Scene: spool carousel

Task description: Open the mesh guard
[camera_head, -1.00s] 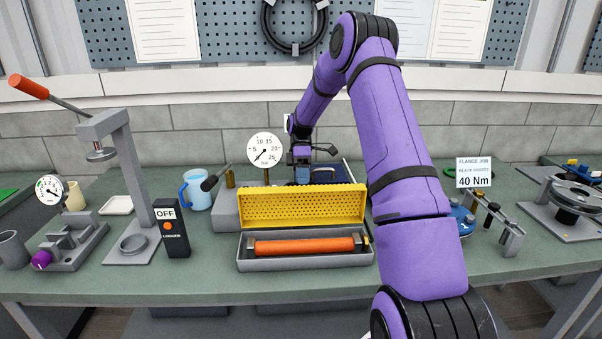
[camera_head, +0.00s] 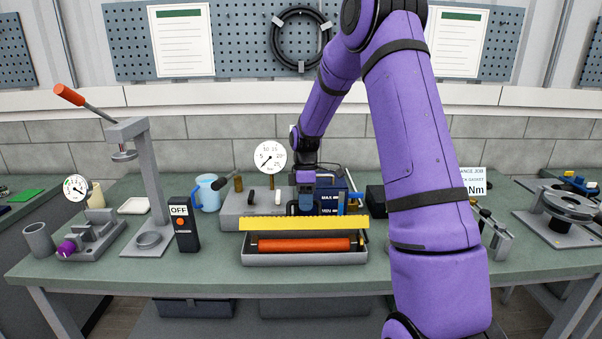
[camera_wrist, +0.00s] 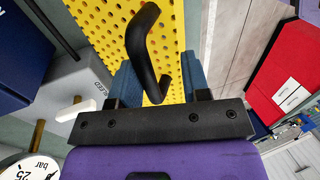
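The yellow perforated mesh guard (camera_head: 303,222) is raised above the grey tray (camera_head: 305,259). In the head view it shows as a narrow strip, and the orange roller (camera_head: 304,245) in the tray is uncovered. In the wrist view the guard (camera_wrist: 105,28) fills the upper middle, with its black bent handle (camera_wrist: 140,42) on the near face. My gripper (camera_wrist: 160,78) has its blue fingers apart, with the lower part of the handle between them. I cannot tell whether a finger touches it. In the head view my gripper (camera_head: 306,203) is behind the guard, its fingertips hidden.
A grey block with a round gauge (camera_head: 270,157) stands behind the tray, with a dark blue box (camera_head: 330,196) at its right. A black OFF switch box (camera_head: 184,224) and a lever press (camera_head: 157,175) stand left. My arm hides much of the right bench.

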